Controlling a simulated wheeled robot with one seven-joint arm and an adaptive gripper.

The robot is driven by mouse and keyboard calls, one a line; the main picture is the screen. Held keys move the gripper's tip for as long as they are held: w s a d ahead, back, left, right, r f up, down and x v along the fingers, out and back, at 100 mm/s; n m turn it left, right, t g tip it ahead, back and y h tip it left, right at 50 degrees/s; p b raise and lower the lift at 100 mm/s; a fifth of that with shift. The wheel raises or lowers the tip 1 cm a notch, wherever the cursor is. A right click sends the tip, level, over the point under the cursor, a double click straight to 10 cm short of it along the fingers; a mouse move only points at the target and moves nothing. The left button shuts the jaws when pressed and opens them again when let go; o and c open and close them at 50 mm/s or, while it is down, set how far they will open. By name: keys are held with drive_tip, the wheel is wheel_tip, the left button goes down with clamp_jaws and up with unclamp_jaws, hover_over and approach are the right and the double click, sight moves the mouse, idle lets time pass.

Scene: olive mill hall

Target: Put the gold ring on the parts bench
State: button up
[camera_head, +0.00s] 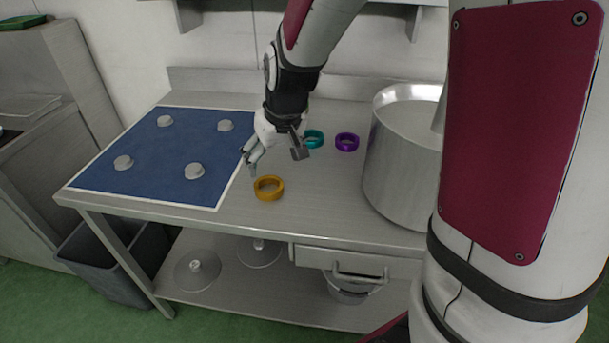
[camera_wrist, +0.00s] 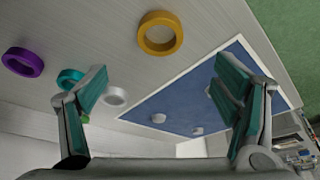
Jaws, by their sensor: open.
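The gold ring (camera_head: 268,188) lies flat on the bare steel top of a bench (camera_head: 318,205), right of a blue mat and near the front edge. It also shows in the wrist view, where the gold ring (camera_wrist: 160,33) is at the top middle, beyond my fingertips. My gripper (camera_head: 276,155) is open and empty. It hangs above the bench, a little behind the ring and apart from it. In the wrist view my gripper's (camera_wrist: 160,85) two fingers are spread wide. I cannot tell whether this bench is the parts bench.
A blue mat (camera_head: 147,174) with several pale knobs covers the left side. A teal ring (camera_head: 313,139) and a purple ring (camera_head: 347,142) lie behind. A white ring (camera_wrist: 115,96) shows in the wrist view. A large metal pot (camera_head: 398,180) stands right. A grey bin (camera_head: 105,268) is below.

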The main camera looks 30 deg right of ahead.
drive_tip(key=s+r, duration=0.3)
drive_tip(key=s, duration=0.6)
drive_tip(key=s+r, duration=0.4)
drive_tip(key=s, duration=0.5)
drive_tip(key=s+r+g, duration=0.1)
drive_tip(key=s+r, duration=0.2)
drive_tip(key=s, duration=0.6)
drive_tip(key=shift+s+r+m, duration=0.25)
drive_tip(key=shift+r+m, duration=0.1)
drive_tip(key=shift+m, duration=0.05)
